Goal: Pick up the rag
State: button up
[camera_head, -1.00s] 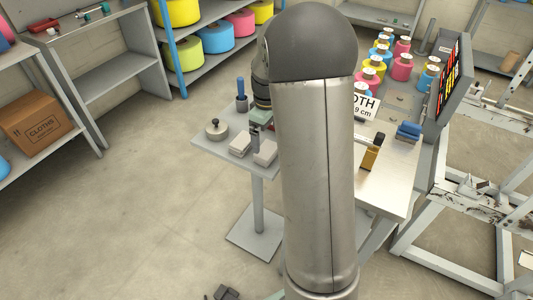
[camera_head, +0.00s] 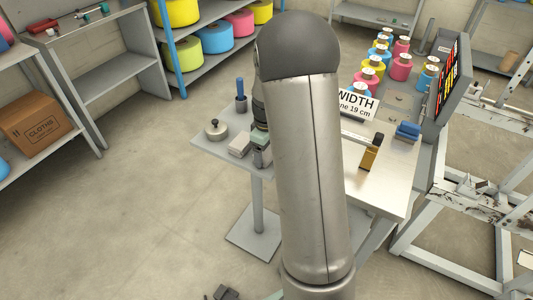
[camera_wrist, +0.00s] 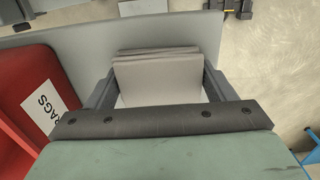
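A folded grey rag (camera_wrist: 157,70) lies on the grey side table (camera_wrist: 60,42) in the wrist view, its layered folded edge visible. My gripper (camera_wrist: 159,84) is open, with one dark finger on each side of the rag. I cannot tell whether the fingers touch it. In the head view my gripper (camera_head: 261,150) is low over the small side table (camera_head: 213,146), just right of a pale folded block (camera_head: 240,145). My arm hides much of the table's right part in that view.
A red bin labelled RAGS (camera_wrist: 30,105) stands close left of my gripper in the wrist view. A round weight with a knob (camera_head: 215,131) and a blue-handled tool in a cup (camera_head: 241,96) share the table. The larger workbench (camera_head: 386,185) is to the right.

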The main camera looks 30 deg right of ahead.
jog(key=shift+c, duration=0.4)
jog(key=shift+r, duration=0.6)
notch_tip(320, 180, up, 2)
jog(key=shift+s+r, duration=0.1)
jog(key=shift+r, duration=0.15)
jog(key=s+a+r, duration=0.4)
jog(key=s+r, duration=0.5)
jog(key=s, duration=0.4)
jog(key=shift+s+r+b, duration=0.15)
jog(key=shift+b, duration=0.25)
